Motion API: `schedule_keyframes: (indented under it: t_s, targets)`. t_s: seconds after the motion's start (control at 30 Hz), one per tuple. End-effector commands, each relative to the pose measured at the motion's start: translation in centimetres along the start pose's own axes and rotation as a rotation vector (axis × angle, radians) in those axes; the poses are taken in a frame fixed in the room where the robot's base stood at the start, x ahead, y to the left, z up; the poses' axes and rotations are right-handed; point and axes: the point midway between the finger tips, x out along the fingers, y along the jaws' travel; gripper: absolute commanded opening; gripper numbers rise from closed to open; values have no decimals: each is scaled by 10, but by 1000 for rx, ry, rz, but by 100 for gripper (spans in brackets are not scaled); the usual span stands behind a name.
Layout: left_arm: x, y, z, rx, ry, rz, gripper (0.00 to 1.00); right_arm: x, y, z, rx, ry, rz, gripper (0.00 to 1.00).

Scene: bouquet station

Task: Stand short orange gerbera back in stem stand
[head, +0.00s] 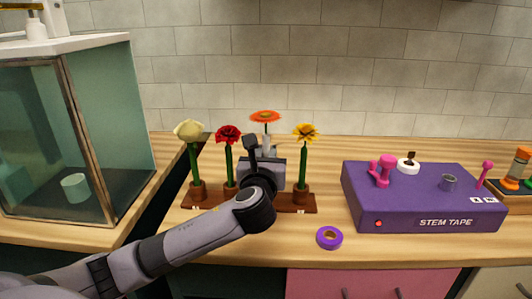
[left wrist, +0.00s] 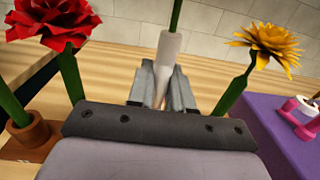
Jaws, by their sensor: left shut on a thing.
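The orange gerbera (head: 265,116) is upright in the head view. In the left wrist view its green stem (left wrist: 177,14) runs into a pale sleeve (left wrist: 168,48). My left gripper (left wrist: 163,82) is shut on this sleeve; the flower head is out of that view. In the head view the left gripper (head: 264,160) is over or behind the brown stem stand (head: 311,204), between the red and yellow flowers. My wrist hides the stand's middle and the lower end of the gerbera, so I cannot tell whether it touches a holder. My right gripper is not in view.
A cream flower (head: 189,130), a red flower (head: 228,134) and a yellow flower (head: 306,132) stand upright in the stand's cups. A purple tape roll (head: 329,238) lies in front. A purple stem tape box (head: 425,198) stands right. A glass case (head: 60,140) is left.

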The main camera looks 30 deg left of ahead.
Motion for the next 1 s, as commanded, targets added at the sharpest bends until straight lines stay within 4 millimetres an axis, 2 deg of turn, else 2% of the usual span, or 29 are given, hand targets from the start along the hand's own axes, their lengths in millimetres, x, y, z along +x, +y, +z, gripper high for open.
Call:
schedule_keyframes:
  t_s: [1.0]
  targets:
    - [0, 0, -8, 0, 0, 1, 0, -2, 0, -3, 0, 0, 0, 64]
